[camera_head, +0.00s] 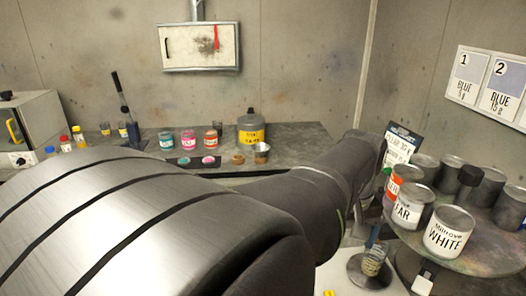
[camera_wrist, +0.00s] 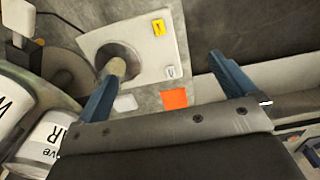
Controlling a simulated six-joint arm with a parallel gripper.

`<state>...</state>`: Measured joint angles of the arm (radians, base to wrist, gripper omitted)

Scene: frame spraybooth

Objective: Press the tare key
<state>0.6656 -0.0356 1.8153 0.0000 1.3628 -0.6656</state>
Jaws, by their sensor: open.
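A white scale (camera_wrist: 150,50) lies below my gripper in the wrist view, with a round metal pan (camera_wrist: 108,52) and a cup (camera_wrist: 117,68) on it. In the head view the scale (camera_head: 335,275) is partly hidden by my arm, and the cup (camera_head: 374,262) stands on the pan beside a blue finger.
A round stand (camera_head: 485,255) holds several paint tins, including a white one (camera_head: 450,232), close to the right of the scale. An orange square (camera_wrist: 174,98) lies beside the scale. The back bench (camera_head: 310,135) carries jars and a yellow-banded can (camera_head: 251,128).

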